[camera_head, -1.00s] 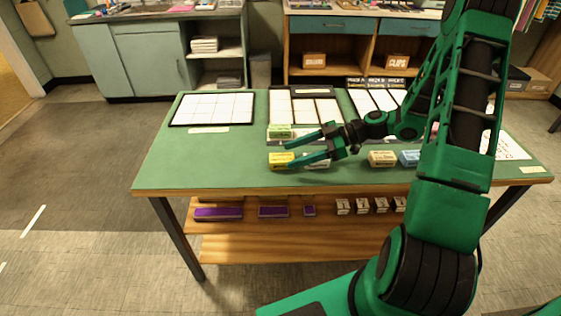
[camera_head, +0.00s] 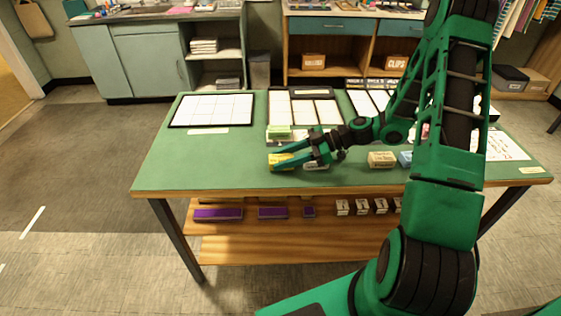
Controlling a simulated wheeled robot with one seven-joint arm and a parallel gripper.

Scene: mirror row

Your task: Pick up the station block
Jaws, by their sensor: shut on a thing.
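Several small labelled blocks stand on the green-topped table; their labels are too small to read, so I cannot tell from lettering which is the station block. My gripper (camera_head: 279,158) is shut on the yellow block (camera_head: 276,163) near the table's front edge, with its fingers partly covering it. I cannot tell whether the block is clear of the table. A green block (camera_head: 278,132) stands just behind it. A pale block (camera_head: 316,165) is to the right, partly hidden by my gripper. A tan block (camera_head: 381,160) and a blue block (camera_head: 405,158) stand further right.
The table (camera_head: 170,173) has a white grid sheet (camera_head: 212,109) at its back left and more white panels (camera_head: 316,111) at the back middle. The left front of the tabletop is clear. Purple boxes (camera_head: 218,213) lie on the shelf below. My arm hides part of the right side.

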